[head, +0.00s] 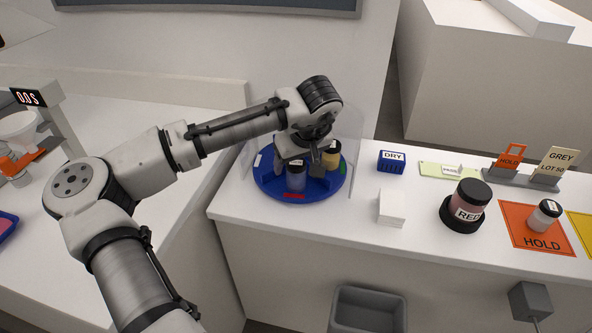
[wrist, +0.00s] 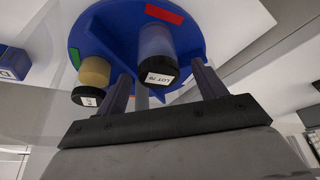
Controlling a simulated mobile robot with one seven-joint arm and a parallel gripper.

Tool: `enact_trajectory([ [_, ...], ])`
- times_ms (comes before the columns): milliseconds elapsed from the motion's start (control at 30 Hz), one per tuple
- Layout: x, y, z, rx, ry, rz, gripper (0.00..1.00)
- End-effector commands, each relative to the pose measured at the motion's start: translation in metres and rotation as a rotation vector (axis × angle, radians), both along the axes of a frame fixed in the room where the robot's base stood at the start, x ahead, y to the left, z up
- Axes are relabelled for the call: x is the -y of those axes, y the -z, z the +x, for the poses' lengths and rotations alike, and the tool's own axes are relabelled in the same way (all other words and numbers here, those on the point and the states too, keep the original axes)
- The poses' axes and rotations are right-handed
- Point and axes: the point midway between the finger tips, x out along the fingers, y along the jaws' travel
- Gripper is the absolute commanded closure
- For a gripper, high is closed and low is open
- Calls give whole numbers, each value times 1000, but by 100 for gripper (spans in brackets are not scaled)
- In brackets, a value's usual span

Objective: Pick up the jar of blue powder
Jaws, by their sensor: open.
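The jar of blue powder (head: 295,182) stands upright on a round blue turntable (head: 265,187). It has a black lid. In the wrist view the jar (wrist: 155,42) looks blue-grey, and its lid label reads LOT 76. My gripper (head: 299,165) is over the turntable, pointing down, with its fingers open. In the wrist view the gripper (wrist: 161,70) has one finger on each side of this jar, with gaps showing. A yellow jar (head: 332,158) with a black lid stands beside it, outside the fingers; it also shows in the wrist view (wrist: 94,72).
A clear panel (head: 350,125) stands behind the turntable. To the right are a blue DRY block (head: 391,161), a white block (head: 391,208), a RED jar (head: 467,207) and a jar (head: 544,215) on the orange HOLD mat (head: 520,236). A grey bin (head: 368,296) is below the counter.

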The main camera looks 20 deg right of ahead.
Motion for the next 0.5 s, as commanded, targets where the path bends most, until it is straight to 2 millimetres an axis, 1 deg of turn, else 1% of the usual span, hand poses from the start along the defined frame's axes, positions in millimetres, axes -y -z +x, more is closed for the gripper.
enact_trajectory([
  [133,-1,10,4,-1,0,0,30],
  [333,0,11,4,0,0,-1,30],
  [367,0,11,4,0,0,-1,33],
  [500,0,10,4,0,0,-1,51],
])
